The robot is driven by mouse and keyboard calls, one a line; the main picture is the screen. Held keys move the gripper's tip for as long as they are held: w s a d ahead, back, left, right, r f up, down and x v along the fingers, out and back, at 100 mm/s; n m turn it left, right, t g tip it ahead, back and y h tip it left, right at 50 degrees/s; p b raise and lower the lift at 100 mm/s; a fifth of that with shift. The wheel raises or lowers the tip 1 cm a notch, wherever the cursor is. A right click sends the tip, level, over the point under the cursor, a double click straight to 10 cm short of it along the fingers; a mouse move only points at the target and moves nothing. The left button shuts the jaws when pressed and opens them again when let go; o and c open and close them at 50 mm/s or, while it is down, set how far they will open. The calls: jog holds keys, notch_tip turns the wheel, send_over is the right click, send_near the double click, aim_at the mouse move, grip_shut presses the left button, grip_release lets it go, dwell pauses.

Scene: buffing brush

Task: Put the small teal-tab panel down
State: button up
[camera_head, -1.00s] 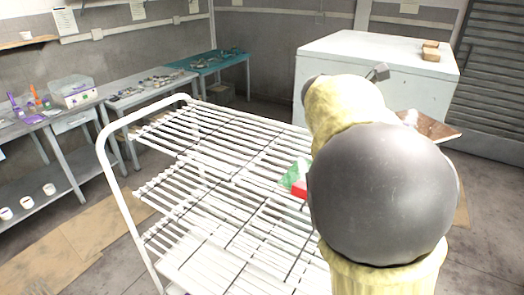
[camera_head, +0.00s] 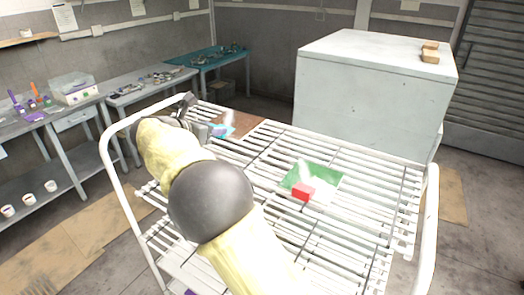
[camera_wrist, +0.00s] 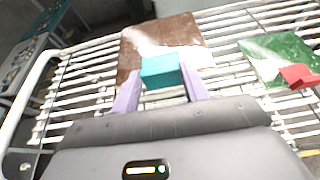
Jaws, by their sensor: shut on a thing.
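The small brown panel (camera_head: 248,124) with a teal tab (camera_head: 221,131) is at the far left part of the white rack's top shelf (camera_head: 262,157). My gripper (camera_wrist: 161,84) is shut on the teal tab (camera_wrist: 161,71), with a purple finger on each side of it. The brown panel (camera_wrist: 186,30) extends beyond the tab in the wrist view and lies over the shelf bars. I cannot tell whether it touches the bars or hangs just above them. In the head view my arm hides part of the shelf's left side.
A green panel (camera_head: 325,177) with a red tab (camera_head: 303,191) lies to the right on the same shelf. Bare bars separate the two panels. The rack's white tubular frame (camera_head: 112,165) rises at the left. A large pale box (camera_head: 370,85) stands behind the rack.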

jog(key=shift+a+f, duration=0.2)
jog(key=shift+a, duration=0.2)
jog(key=shift+f, duration=0.1)
notch_tip(320, 180, down, 6)
jog(key=shift+s+p, duration=0.1)
jog(key=shift+p, duration=0.75)
jog(key=shift+f+p, duration=0.65)
jog(key=shift+f, duration=1.2)
